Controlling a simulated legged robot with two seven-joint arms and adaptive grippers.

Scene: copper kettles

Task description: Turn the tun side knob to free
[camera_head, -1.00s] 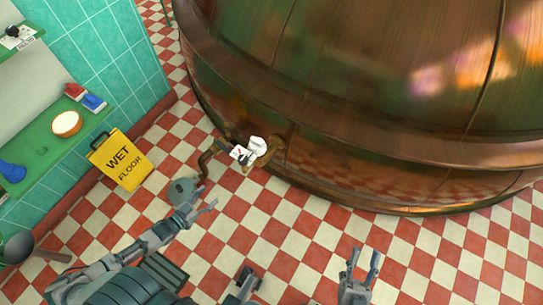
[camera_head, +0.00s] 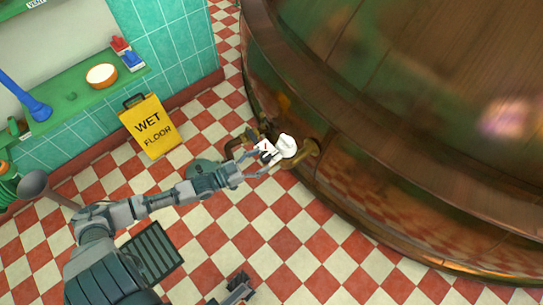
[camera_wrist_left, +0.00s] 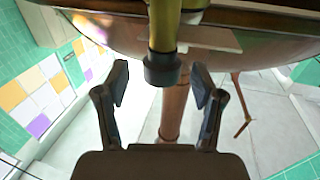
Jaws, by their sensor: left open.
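The white side knob (camera_head: 287,146) sits on a brass fitting (camera_head: 306,156) low on the big copper tun (camera_head: 400,130), beside a small white plate with a red mark (camera_head: 265,147). My left gripper (camera_head: 254,164) is open just left of the knob, with its fingers pointing toward it; contact cannot be told. In the left wrist view the two open fingers stand either side of a brass stem with a dark end (camera_wrist_left: 162,68), and nothing is gripped. The white knob is not clearly visible there.
A yellow wet-floor sign (camera_head: 151,126) stands by the tiled wall. A green shelf (camera_head: 70,115) carries a round wooden-rimmed bowl (camera_head: 101,75) and small red and blue items. The red and white checked floor (camera_head: 300,230) is mostly clear before the tun.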

